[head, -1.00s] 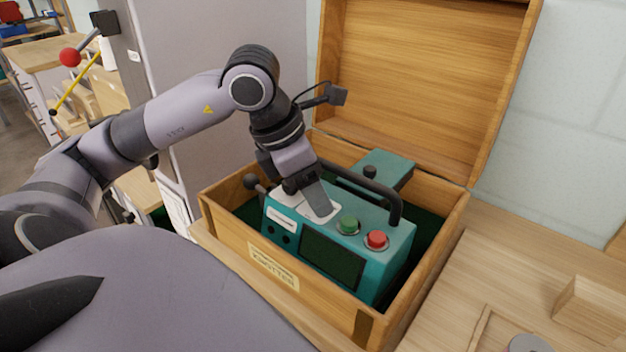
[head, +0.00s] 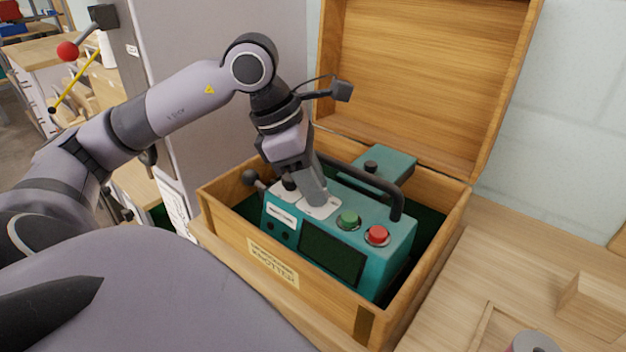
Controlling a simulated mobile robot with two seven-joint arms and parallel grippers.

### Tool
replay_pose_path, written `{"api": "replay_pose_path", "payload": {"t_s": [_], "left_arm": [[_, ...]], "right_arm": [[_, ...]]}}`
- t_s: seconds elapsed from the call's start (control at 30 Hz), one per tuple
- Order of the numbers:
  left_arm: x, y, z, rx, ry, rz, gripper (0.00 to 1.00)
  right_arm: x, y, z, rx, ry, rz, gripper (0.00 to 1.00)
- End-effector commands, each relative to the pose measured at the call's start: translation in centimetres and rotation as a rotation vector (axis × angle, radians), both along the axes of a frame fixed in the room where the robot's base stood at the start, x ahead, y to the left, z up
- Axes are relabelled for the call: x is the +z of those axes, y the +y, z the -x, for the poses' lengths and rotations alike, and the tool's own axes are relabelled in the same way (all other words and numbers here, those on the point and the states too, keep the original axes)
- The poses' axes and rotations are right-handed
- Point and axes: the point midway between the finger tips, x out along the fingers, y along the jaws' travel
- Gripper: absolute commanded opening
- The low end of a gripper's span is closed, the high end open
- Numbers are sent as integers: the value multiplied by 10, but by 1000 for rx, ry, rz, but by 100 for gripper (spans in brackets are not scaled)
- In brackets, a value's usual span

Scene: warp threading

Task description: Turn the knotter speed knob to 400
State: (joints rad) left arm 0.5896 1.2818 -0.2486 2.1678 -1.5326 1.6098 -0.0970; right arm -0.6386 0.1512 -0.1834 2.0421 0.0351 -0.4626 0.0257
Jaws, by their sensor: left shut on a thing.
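The teal knotter (head: 380,228) sits in an open wooden case (head: 225,217), with a dark screen (head: 332,254), a green button (head: 348,220) and a red button (head: 377,235). My left gripper (head: 318,200) points down at a white dial plate (head: 326,210) on its top and is shut on the speed knob there. The fingers hide that knob, and I cannot read the dial's numbers or pointer. A black knob (head: 289,183) stands on the plate just left of the gripper. My right gripper is not in view.
The case's raised lid (head: 430,80) stands behind the knotter. A black carry handle (head: 385,185) arches close behind my left gripper. A ball-ended lever (head: 250,177) is at the left. The wooden bench (head: 440,290) at right has bare space.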

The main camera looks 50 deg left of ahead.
Motion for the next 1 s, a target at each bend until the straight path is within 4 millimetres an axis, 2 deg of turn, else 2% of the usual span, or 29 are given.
{"api": "replay_pose_path", "payload": {"t_s": [0.5, 1.0], "left_arm": [[2, 2, -4, -410, -2, 1, 0], [1, 3, -5, -546, -3, -1, 0]], "right_arm": [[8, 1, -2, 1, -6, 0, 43], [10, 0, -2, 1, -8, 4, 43]]}}
